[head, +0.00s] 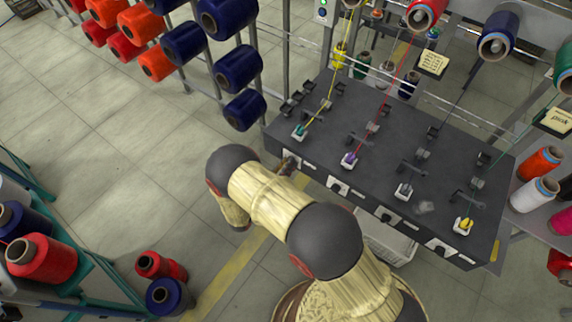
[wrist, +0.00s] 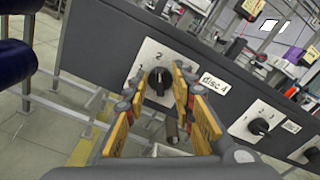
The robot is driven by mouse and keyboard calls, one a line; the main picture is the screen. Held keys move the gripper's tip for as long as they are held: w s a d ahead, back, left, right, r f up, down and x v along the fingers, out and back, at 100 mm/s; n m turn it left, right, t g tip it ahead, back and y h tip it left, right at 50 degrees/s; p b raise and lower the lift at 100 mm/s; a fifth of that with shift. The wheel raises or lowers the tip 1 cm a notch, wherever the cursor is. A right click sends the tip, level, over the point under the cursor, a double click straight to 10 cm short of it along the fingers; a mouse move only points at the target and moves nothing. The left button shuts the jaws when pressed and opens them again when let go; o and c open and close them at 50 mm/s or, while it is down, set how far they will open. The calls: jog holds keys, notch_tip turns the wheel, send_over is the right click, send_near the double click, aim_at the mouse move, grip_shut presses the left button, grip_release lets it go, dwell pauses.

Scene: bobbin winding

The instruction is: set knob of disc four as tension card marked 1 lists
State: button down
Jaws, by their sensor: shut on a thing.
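The disc 4 knob (wrist: 158,82) is black and round, on a white plate (wrist: 146,58) with numerals 1 and 2 showing and a "disc 4" tag (wrist: 214,84) beside it. My gripper (wrist: 161,92) is shut on this knob, one yellow finger on each side. The fingers hide part of the dial, and the exact knob setting is hard to read. In the head view my gripper (head: 288,165) is at the leftmost plate (head: 301,157) on the dark panel's front. Two yellowish cards (head: 432,62) (head: 558,120) hang behind the panel; I cannot read which is marked 1.
More knob plates (head: 339,186) run rightward along the panel (head: 390,140), and the neighbouring knob (wrist: 258,127) shows in the wrist view. Blue cones (head: 243,109) on a rack stand close left of the panel. A pale crate (head: 388,240) sits below.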

jog(key=c, duration=1.5)
grip_release()
jog(key=v, duration=1.2)
jog(key=shift+a, duration=0.1)
